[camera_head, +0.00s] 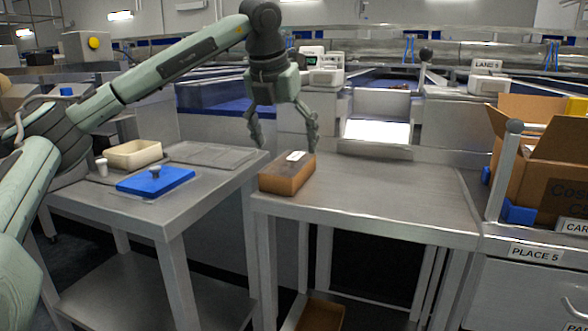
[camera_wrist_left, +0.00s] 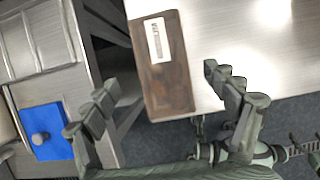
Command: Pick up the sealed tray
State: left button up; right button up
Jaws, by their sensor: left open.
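The sealed tray (camera_head: 283,180) is a brown, wood-coloured oblong pack with a white label on top. It lies at the left end of the steel table (camera_head: 390,190), close to its edge. My left gripper (camera_head: 286,143) is open and empty, pointing down just above and behind the tray in the head view. In the left wrist view the tray (camera_wrist_left: 166,85) shows between and beyond the spread fingers of the left gripper (camera_wrist_left: 160,84), with its label near the far end. No contact shows. My right gripper is not in view.
The left side table (camera_head: 110,200) holds a blue lidded item (camera_head: 150,181), a cream bin (camera_head: 133,153) and a grey metal tray (camera_head: 210,154). A gap separates the two tables. An open carton (camera_head: 535,165) stands right, beside a metal post (camera_head: 505,170). The steel table's middle is clear.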

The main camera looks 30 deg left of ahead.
aim_at(290, 161)
pick_arm(q)
jog(key=x, duration=0.5)
jog(key=shift+d+f, duration=0.1)
jog(key=shift+f, duration=0.3)
jog(key=c, duration=1.5)
jog(key=shift+o, duration=0.2)
jog(key=shift+r, duration=0.15)
